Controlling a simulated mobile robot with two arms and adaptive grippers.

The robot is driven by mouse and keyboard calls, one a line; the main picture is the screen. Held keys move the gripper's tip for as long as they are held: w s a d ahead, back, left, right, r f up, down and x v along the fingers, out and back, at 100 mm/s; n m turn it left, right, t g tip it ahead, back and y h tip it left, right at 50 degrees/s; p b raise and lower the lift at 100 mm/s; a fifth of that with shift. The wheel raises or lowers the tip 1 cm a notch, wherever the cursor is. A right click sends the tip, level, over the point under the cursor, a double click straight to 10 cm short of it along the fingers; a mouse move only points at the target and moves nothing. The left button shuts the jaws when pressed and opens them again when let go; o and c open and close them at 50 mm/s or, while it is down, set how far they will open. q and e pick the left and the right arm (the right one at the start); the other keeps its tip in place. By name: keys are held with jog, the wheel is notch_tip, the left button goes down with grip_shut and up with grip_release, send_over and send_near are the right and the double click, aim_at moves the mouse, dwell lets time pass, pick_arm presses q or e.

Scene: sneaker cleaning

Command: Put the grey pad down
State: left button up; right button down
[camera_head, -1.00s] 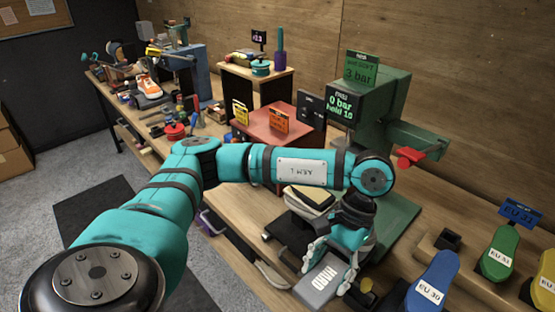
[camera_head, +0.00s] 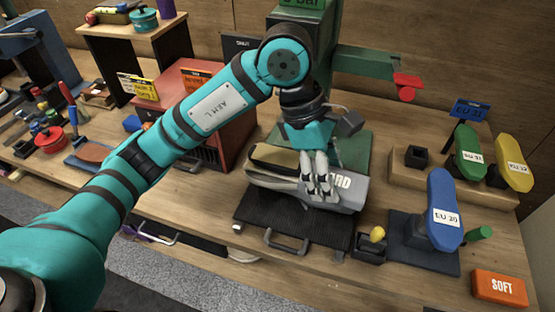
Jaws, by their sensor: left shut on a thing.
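The grey pad (camera_head: 350,194), marked with white letters ending in "RD", is in the middle of the head view. My left gripper (camera_head: 320,188) is shut on it, and the fingers cover part of the lettering. The pad is above the black sliding tray (camera_head: 270,226) at the front of the green press. It is close beside a stack of cream and dark pads (camera_head: 270,158). I cannot tell whether the grey pad touches the tray or the stack. My right gripper is not in view.
The green press plate (camera_head: 360,148) is behind the pad. A small black holder with a yellow knob (camera_head: 377,234) stands right of the tray. The blue EU 20 form (camera_head: 443,205) and orange SOFT block (camera_head: 499,288) are further right. A red box (camera_head: 190,85) stands left.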

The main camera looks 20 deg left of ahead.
pick_arm(q)
jog(key=shift+d+r+n, duration=0.15)
jog(key=shift+d+n, duration=0.05)
jog(key=shift+n, duration=0.1)
jog(key=p, duration=0.5)
send_over(278, 156)
jog(key=a, duration=0.1)
jog(key=shift+a+f, duration=0.1)
jog(key=shift+f, duration=0.5)
jog(key=shift+a+f, duration=0.15)
notch_tip(278, 156, down, 3)
jog(key=shift+r+p, duration=0.1)
jog(key=shift+p, duration=1)
jog(key=shift+f, duration=0.3)
jog(key=shift+f, duration=0.1)
